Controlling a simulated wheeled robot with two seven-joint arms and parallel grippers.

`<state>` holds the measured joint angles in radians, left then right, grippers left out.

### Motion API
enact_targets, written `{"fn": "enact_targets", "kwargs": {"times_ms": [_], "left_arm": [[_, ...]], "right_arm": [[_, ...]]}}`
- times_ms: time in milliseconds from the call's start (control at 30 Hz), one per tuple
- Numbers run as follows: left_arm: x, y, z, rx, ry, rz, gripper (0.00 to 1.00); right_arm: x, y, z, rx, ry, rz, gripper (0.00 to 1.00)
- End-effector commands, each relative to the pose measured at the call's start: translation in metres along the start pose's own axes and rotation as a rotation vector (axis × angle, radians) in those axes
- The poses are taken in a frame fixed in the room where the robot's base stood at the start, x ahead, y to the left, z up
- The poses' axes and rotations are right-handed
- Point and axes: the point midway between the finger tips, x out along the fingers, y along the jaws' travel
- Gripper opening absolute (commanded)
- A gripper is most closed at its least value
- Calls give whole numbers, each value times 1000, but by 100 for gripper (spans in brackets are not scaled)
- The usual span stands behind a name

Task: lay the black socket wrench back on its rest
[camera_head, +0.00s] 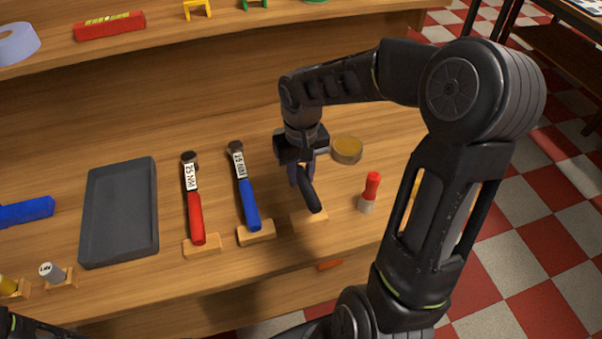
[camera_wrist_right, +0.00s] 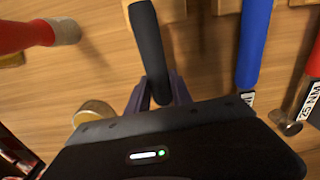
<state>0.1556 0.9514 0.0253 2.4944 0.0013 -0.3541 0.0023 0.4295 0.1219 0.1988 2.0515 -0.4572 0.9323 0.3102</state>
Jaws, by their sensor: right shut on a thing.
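My right gripper (camera_head: 303,178) is shut on the black socket wrench (camera_head: 311,197) and points down over the bench. The wrench's black handle slants toward the front, and its end overlaps a small wooden rest block (camera_head: 308,221). In the right wrist view the handle (camera_wrist_right: 150,45) runs up from between the purple fingers (camera_wrist_right: 157,98), with its end over the rest (camera_wrist_right: 172,10). I cannot tell whether the handle touches the block. The wrench's head is hidden by the gripper. My left gripper is not in view.
Left of the black wrench, a blue-handled wrench (camera_head: 249,204) and a red-handled wrench (camera_head: 196,217) lie on their own blocks. A grey tray (camera_head: 120,212) is farther left. A round tin (camera_head: 347,150) and a red-handled tool (camera_head: 371,190) stand close on the right.

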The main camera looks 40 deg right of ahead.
Motion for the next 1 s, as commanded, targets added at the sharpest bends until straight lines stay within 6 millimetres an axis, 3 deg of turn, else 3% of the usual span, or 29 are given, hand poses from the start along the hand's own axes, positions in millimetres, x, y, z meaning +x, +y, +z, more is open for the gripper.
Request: {"fn": "enact_targets", "kwargs": {"times_ms": [567,600,867,1000], "left_arm": [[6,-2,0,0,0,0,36],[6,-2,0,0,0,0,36],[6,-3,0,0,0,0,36],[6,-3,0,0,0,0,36]], "right_arm": [[7,0,0,0,2,0,0],[7,0,0,0,2,0,30],[7,0,0,0,1,0,51],[7,0,0,0,0,0,52]]}}
